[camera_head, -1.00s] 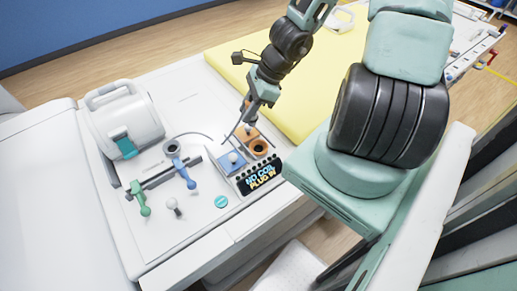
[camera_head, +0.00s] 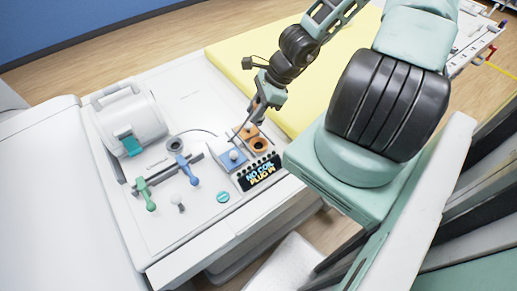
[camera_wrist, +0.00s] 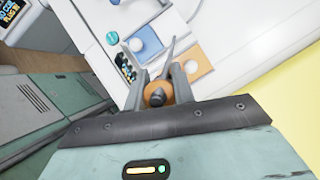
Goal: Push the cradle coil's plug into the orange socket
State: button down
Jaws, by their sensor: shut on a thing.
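The orange socket (camera_head: 259,145) is a dark hole with an orange rim in an orange panel, next to a blue panel (camera_head: 233,158) with a pale knob. In the wrist view the orange panel (camera_wrist: 190,56) lies beyond the fingers. My gripper (camera_head: 252,116) is over the panel's back part, behind the socket hole in the head view. In the wrist view my gripper (camera_wrist: 163,88) is shut on a round orange plug with a dark centre (camera_wrist: 157,95). The fingers hide part of it. The plug's far end and its gap to the socket are hidden. The cradle coil (camera_head: 135,122) is probably the white cylinder at left.
Blue (camera_head: 188,170) and green (camera_head: 146,194) handles stand on the white top. A thin cable arcs from a grey ring (camera_head: 174,143) towards the panels. A yellow pad (camera_head: 235,70) lies behind.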

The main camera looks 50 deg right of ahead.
jog(key=shift+f+b, duration=3.7)
jog(key=shift+f, duration=0.8)
jog(key=shift+f+b, duration=1.5)
jog(key=shift+f, duration=0.25)
jog(key=c, duration=1.1)
grip_release()
jog(key=shift+d+r, duration=0.1)
jog(key=shift+d+r, duration=0.2)
jog(key=shift+r, duration=0.1)
jog(key=p+v, duration=0.7)
jog(key=v, duration=0.9)
jog(key=shift+s+r, duration=0.25)
jog(key=shift+r, duration=0.05)
jog(key=shift+a, duration=0.15)
